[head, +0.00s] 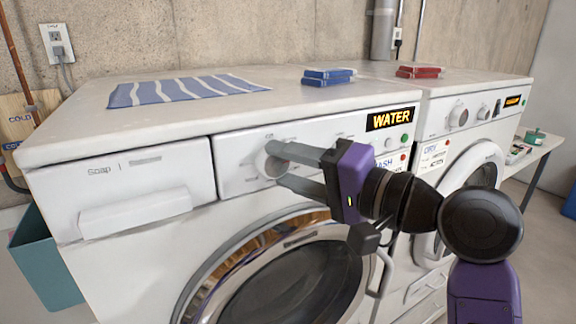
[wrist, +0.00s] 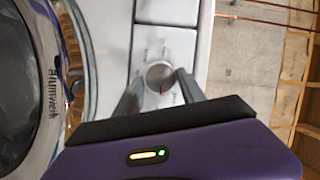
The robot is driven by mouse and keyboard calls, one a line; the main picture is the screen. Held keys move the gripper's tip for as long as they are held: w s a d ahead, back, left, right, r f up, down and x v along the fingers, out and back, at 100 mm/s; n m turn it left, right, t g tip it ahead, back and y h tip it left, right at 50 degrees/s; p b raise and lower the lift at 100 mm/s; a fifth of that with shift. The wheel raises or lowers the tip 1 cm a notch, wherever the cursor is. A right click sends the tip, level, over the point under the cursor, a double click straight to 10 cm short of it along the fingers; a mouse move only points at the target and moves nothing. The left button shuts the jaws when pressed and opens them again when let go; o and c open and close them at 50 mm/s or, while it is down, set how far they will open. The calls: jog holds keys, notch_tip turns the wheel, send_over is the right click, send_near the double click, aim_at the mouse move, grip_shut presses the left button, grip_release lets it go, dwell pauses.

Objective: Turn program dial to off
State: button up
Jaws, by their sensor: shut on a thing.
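The program dial (head: 265,162) is a round white knob on the front panel of the left washing machine, right of the soap drawer. It also shows in the wrist view (wrist: 159,74), with a red mark at its lower edge in that picture. My gripper (head: 277,165) reaches in from the right with one grey finger above the dial and one below. In the wrist view my gripper (wrist: 159,83) has a finger on either side of the dial and is shut on it. The small markings around the dial are too blurred to read.
The washer's round glass door (head: 290,285) is below my gripper. A lit WATER display (head: 393,118) and small buttons are right of the dial. A striped cloth (head: 185,90), blue stack (head: 328,77) and red stack (head: 420,72) lie on top. A second machine (head: 470,112) stands at right.

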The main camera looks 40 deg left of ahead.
jog(key=n, duration=0.1)
jog(key=n+h, duration=0.1)
jog(key=n, duration=0.1)
jog(key=shift+r+p, duration=0.25)
jog(key=shift+p, duration=0.15)
jog(key=n+h, duration=0.1)
jog(key=n, duration=0.1)
jog(key=n+t+h, duration=0.1)
jog(key=shift+s+a+r+n+p, duration=0.1)
jog(key=shift+s+n+p, duration=0.05)
jog(key=shift+n+p, duration=0.25)
jog(key=n+t+h, duration=0.1)
jog(key=n+t, duration=0.1)
jog(key=n, duration=0.1)
jog(key=shift+s, duration=0.2)
jog(key=shift+s+a+n+t+h, duration=0.1)
jog(key=shift+n+t+h, duration=0.55)
jog(key=shift+n, duration=0.65)
jog(key=shift+t, duration=0.35)
jog(key=o, duration=1.3)
jog(key=shift+o, duration=0.2)
jog(key=shift+r, duration=0.1)
